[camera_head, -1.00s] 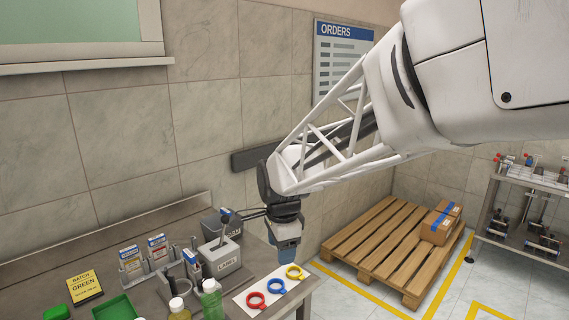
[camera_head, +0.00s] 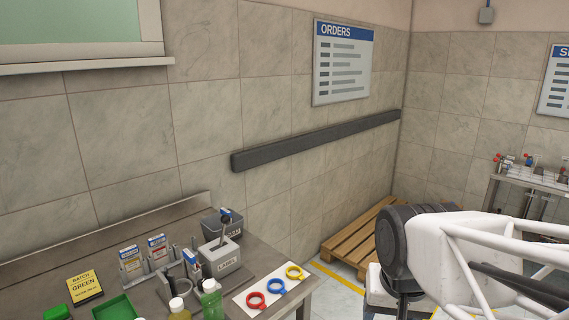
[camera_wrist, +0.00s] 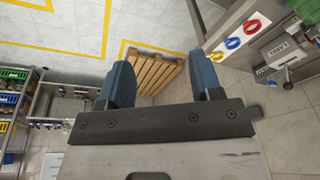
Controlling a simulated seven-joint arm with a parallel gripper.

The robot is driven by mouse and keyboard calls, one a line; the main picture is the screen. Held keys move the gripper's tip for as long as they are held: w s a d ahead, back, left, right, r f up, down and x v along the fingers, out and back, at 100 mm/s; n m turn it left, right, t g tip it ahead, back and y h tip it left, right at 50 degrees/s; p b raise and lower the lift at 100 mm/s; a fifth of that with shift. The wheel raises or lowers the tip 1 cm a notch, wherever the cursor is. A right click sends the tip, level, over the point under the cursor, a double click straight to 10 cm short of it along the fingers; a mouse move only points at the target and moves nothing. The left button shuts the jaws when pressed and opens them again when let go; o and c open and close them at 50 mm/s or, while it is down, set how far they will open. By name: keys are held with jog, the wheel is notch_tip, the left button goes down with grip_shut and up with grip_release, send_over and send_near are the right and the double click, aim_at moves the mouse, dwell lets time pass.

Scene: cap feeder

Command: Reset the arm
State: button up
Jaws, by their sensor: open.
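My gripper (camera_wrist: 164,84) shows in the wrist view with its two blue fingers apart and nothing between them. It hangs over the floor, clear of the workbench (camera_head: 262,261). In the head view my arm is at the lower right, and the fingers are not visible there. The label press (camera_head: 221,257) stands on the bench with its lever up. A white board with a red ring (camera_head: 256,300), a blue ring (camera_head: 276,286) and a yellow ring (camera_head: 294,272) lies at the bench's right end.
A wooden pallet (camera_head: 352,240) lies on the floor near the back wall and also shows between my fingers in the wrist view (camera_wrist: 154,74). Green bottles (camera_head: 211,299) and label boxes (camera_head: 158,247) stand on the bench. A rack (camera_head: 535,180) stands at the right.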

jog(key=shift+s+d+f+n, duration=0.15)
jog(key=shift+s+d+n, duration=0.15)
jog(key=shift+s, duration=0.3)
jog(key=shift+s+d+f+n, duration=0.15)
jog(key=shift+s+d+n, duration=0.15)
jog(key=shift+s, duration=0.35)
jog(key=shift+s+d+f+n, duration=0.2)
jog(key=shift+s+n, duration=0.2)
jog(key=shift+s, duration=0.2)
